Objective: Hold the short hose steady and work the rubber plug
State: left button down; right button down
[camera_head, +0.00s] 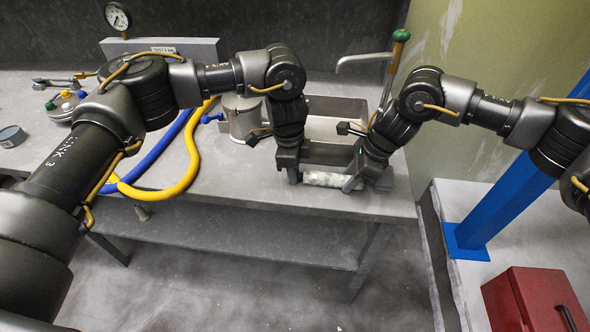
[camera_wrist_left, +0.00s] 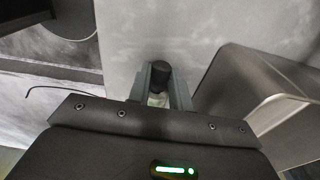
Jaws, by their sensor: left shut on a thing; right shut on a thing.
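The short hose (camera_head: 325,180) is a pale, whitish tube lying low along the bench front, between my two grippers. My left gripper (camera_head: 293,174) is at its left end, pointing down. In the left wrist view its fingers (camera_wrist_left: 160,88) close around the dark, round rubber plug (camera_wrist_left: 160,71), with a bit of pale hose showing just below it. How deep the plug sits in the hose is hidden. My right gripper (camera_head: 354,180) is shut on the hose's right end, reaching in from the right; its fingers partly cover that end.
Behind the grippers are a metal basin (camera_head: 340,106) and a metal can (camera_head: 243,118). Blue and yellow hoses (camera_head: 180,180) curve on the left. A lever with a green knob (camera_head: 400,36) stands at the back. A blue post (camera_head: 500,205) and red box (camera_head: 535,303) are at right.

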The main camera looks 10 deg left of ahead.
aim_at(275, 177)
pick_arm(q)
jog(key=shift+w+a, duration=0.1)
jog(key=shift+a, duration=2.5)
jog(key=shift+r, duration=0.1)
jog(key=a+r, duration=0.5)
jog(key=a, duration=0.1)
jog(key=shift+w+r, duration=0.1)
jog(key=shift+r, duration=0.3)
pick_arm(e)
jog(key=c, duration=0.9)
grip_release()
jog(key=shift+c, duration=0.2)
jog(key=v, duration=1.2)
